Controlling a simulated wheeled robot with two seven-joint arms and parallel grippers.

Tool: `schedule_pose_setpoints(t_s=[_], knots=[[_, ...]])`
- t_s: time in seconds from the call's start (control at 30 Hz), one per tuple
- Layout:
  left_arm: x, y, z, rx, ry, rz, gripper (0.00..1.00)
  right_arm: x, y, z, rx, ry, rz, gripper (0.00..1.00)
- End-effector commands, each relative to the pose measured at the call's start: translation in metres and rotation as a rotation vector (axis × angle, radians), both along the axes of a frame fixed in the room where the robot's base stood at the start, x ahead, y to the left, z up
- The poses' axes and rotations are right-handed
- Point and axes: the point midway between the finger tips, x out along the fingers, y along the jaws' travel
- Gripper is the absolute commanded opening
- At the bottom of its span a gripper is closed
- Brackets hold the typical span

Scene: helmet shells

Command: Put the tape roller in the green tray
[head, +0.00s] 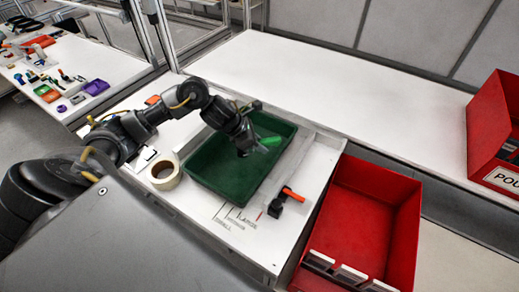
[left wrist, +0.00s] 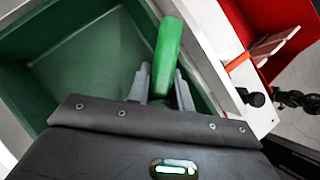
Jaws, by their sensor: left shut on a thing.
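My left gripper (head: 244,145) is shut on a green-handled tool, which I take to be the tape roller (head: 269,142). Its green handle (left wrist: 167,55) sticks up between the grey fingers (left wrist: 163,88) in the left wrist view. The rest of the tool is hidden by the gripper. The green tray (head: 215,181) lies below the gripper, and the tool is over the tray's inside, toward its right part. The tray's wall also shows in the left wrist view (left wrist: 75,28). I cannot tell whether the tool touches the tray. My right gripper is not in view.
A beige tape roll (head: 164,170) stands left of the tray. An orange-and-black tool (head: 291,195) lies right of it. A red bin (head: 364,222) is at the right, and another red bin (head: 482,125) is at the far right. The long white table (head: 320,90) behind is clear.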

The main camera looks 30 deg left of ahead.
Motion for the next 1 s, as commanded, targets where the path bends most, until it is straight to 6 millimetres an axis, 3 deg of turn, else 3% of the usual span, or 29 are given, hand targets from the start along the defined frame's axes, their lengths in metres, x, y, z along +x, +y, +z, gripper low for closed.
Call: schedule_pose_setpoints(t_s=[0.17, 0.43, 0.9, 0.93, 1.0], knots=[[0.004, 0.002, -0.005, -0.001, 0.000, 0.001, 0.00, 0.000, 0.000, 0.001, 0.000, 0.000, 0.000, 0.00], [0.004, 0.003, -0.035, 0.000, 0.000, 0.001, 0.00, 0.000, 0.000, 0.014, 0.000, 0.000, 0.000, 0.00], [0.005, 0.003, -0.042, 0.001, -0.003, 0.000, 0.00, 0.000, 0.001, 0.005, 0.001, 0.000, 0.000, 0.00], [0.005, 0.003, -0.042, 0.001, -0.001, -0.001, 0.23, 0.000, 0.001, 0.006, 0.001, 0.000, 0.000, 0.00], [0.005, 0.003, -0.041, 0.001, -0.001, 0.000, 0.32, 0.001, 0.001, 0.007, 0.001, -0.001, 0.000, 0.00]])
